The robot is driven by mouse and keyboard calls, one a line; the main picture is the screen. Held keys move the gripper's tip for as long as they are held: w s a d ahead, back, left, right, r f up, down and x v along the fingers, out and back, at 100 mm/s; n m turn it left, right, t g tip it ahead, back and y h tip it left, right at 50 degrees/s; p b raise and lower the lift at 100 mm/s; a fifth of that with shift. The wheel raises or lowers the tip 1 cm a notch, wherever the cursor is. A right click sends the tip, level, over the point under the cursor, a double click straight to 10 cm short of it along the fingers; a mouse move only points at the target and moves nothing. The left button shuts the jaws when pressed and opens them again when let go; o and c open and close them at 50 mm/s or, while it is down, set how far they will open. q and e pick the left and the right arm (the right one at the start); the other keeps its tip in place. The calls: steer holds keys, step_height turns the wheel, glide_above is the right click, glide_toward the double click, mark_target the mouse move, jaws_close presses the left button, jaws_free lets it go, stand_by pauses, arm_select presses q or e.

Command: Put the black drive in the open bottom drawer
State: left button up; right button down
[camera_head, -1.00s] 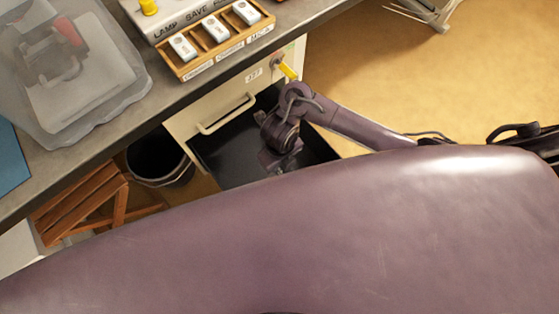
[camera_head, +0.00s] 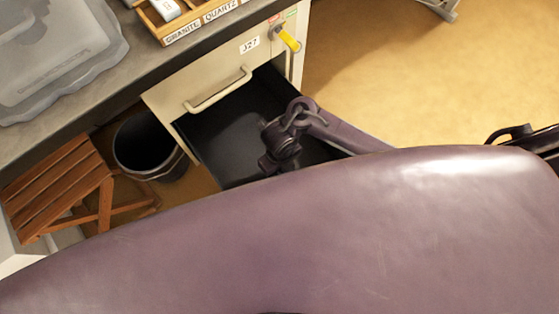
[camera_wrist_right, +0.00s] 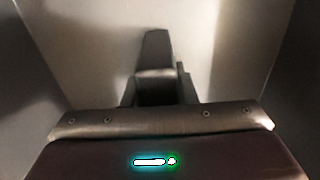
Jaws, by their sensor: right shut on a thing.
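The open bottom drawer (camera_head: 222,140), black inside, sticks out from the pale cabinet under the bench in the head view. My right arm reaches over it, with the wrist above the drawer's right part. The fingers are hidden in that view. In the right wrist view my right gripper (camera_wrist_right: 158,84) is shut on a dark block, which looks like the black drive (camera_wrist_right: 156,48). A pale grey surface lies beyond it, with dark walls on both sides. I cannot tell whether the drive touches that surface. My left gripper is not in view.
A black bin (camera_head: 150,145) and a wooden stool (camera_head: 62,180) stand to the left. Clear plastic boxes lie on the bench (camera_head: 130,75).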

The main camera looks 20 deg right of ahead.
steer(key=shift+f, duration=0.1)
steer(key=c, duration=1.5)
jaws_free()
steer(key=o, duration=0.3)
steer(key=shift+o, duration=0.2)
